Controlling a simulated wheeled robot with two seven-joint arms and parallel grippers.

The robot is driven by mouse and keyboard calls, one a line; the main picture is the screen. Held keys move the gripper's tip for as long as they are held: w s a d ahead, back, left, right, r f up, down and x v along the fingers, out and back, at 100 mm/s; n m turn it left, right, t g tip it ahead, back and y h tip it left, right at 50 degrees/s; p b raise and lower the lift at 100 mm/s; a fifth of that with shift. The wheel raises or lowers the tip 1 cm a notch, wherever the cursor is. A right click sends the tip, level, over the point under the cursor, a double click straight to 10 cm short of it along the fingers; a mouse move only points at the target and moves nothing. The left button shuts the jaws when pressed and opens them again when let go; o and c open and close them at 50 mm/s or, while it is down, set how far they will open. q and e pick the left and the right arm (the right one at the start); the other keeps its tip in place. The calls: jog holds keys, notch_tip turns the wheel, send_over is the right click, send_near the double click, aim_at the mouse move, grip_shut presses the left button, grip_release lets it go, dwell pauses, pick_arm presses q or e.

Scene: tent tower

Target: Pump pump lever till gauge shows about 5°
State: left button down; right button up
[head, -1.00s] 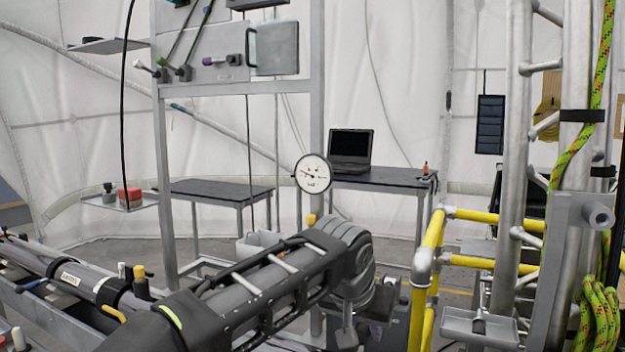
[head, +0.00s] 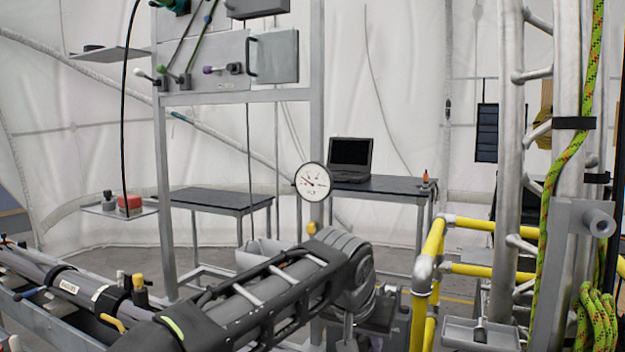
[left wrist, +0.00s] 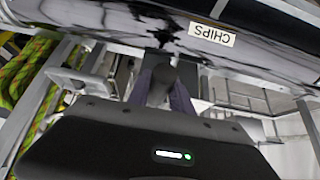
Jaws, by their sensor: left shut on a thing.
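The round white gauge (head: 313,182) stands in the middle of the head view, on a grey post. Its needle points to the upper left; the scale is too small to read. My left arm comes in from the lower left and ends below the gauge, hiding most of my left gripper there. In the left wrist view my left gripper (left wrist: 163,82) is shut on a dark grey round bar, seemingly the pump lever (left wrist: 161,76). The pump body cannot be made out. My right gripper is not in view.
A dark tube labelled CHIPS (left wrist: 250,38) crosses close above the gripper in the wrist view. Yellow railings (head: 430,255) and a metal truss (head: 510,150) stand on the right. A laptop (head: 350,158) sits on a table behind. A valve panel (head: 220,65) is at upper left.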

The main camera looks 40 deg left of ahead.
pick_arm(q)
jog(key=shift+w+r+p, duration=0.15)
jog(key=shift+r+p, duration=0.55)
jog(key=shift+r, duration=0.3)
jog(key=shift+w+r+p, duration=0.1)
jog(key=shift+r+p, duration=0.55)
jog(key=shift+r, duration=0.4)
jog(key=shift+w+a+r+p, duration=0.1)
jog(key=shift+w+r+p, duration=0.05)
jog(key=shift+r+p, duration=0.45)
jog(key=r+p, duration=0.1)
jog(key=w+r+p, duration=0.1)
jog(key=r+p, duration=0.1)
jog(key=shift+w+a+r+p, duration=0.15)
jog(key=shift+a+r+p, duration=0.05)
jog(key=shift+a+p, duration=0.1)
jog(key=shift+f, duration=0.15)
